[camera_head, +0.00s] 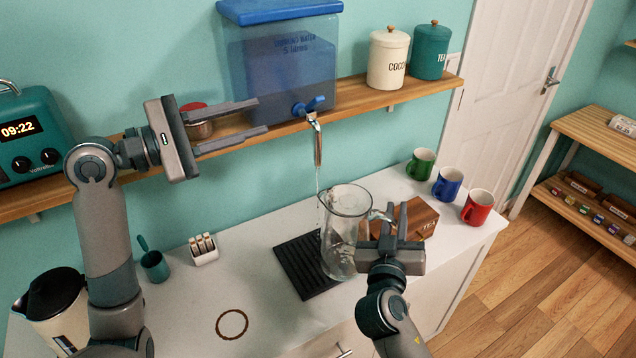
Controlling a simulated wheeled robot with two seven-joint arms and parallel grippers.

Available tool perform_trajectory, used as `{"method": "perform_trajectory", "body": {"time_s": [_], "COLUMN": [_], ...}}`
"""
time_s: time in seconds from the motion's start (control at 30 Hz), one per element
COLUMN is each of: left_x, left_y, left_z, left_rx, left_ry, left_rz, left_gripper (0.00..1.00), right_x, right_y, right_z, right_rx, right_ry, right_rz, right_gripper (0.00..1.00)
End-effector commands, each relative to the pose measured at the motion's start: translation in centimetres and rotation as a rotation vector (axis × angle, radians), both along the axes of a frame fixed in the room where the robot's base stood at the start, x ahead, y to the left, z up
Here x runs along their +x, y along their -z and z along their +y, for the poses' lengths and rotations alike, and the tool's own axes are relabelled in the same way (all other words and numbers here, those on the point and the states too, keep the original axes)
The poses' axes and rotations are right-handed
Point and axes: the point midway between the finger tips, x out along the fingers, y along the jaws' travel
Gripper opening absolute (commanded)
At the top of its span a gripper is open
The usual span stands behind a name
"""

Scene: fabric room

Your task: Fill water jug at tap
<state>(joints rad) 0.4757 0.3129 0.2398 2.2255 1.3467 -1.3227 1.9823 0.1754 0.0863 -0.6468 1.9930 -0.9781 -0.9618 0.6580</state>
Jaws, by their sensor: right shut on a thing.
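A clear glass jug (341,232) stands upright over a black slatted drip mat (297,258) on the white counter. My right gripper (388,218) is shut on the jug's handle, at the jug's right side. A blue water tank (287,62) stands on the shelf. Its tap (317,138) has a blue lever and points down. A thin stream of water falls from the spout to the left edge of the jug's rim. I cannot tell whether it lands inside. My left gripper (262,116) is open and empty, its fingertips left of the tap lever.
Cocoa (388,58) and tea (430,52) canisters stand right of the tank. Green, blue and red mugs (477,207) and a wooden tea box (415,217) sit right of the jug. A kettle (58,308) is at the left. The front counter is mostly clear.

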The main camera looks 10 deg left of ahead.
Motion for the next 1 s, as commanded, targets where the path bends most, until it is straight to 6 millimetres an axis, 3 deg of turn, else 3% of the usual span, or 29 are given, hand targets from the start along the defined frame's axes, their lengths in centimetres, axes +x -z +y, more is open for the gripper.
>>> {"method": "perform_trajectory", "body": {"time_s": [0.13,0.2,0.27,0.47,0.67,1.0], "left_x": [0.0,0.0,0.0,0.0,-0.2,-3.2], "left_y": [0.0,0.0,0.0,-0.7,-2.2,-4.6], "left_z": [0.0,0.0,-0.1,-2.0,-7.1,-19.2], "left_rx": [0.0,0.0,0.003,0.053,0.201,0.605], "left_ry": [0.0,0.0,0.002,0.043,0.156,0.46], "left_rz": [0.0,0.0,-0.003,-0.053,-0.2,-0.651], "left_gripper": [0.28,0.34,0.34,0.34,0.34,0.34], "right_x": [0.1,0.0,0.1,0.1,0.1,0.1], "right_y": [-0.3,0.0,-0.1,-0.2,-0.3,-0.3], "right_z": [0.1,0.0,0.0,0.1,0.1,0.1], "right_rx": [0.003,0.0,0.001,0.003,0.003,0.003], "right_ry": [-0.001,0.0,0.0,-0.001,0.0,0.0], "right_rz": [-0.005,0.0,-0.001,-0.003,-0.005,-0.006], "right_gripper": [0.0,0.0,0.0,0.0,0.0,0.0]}}
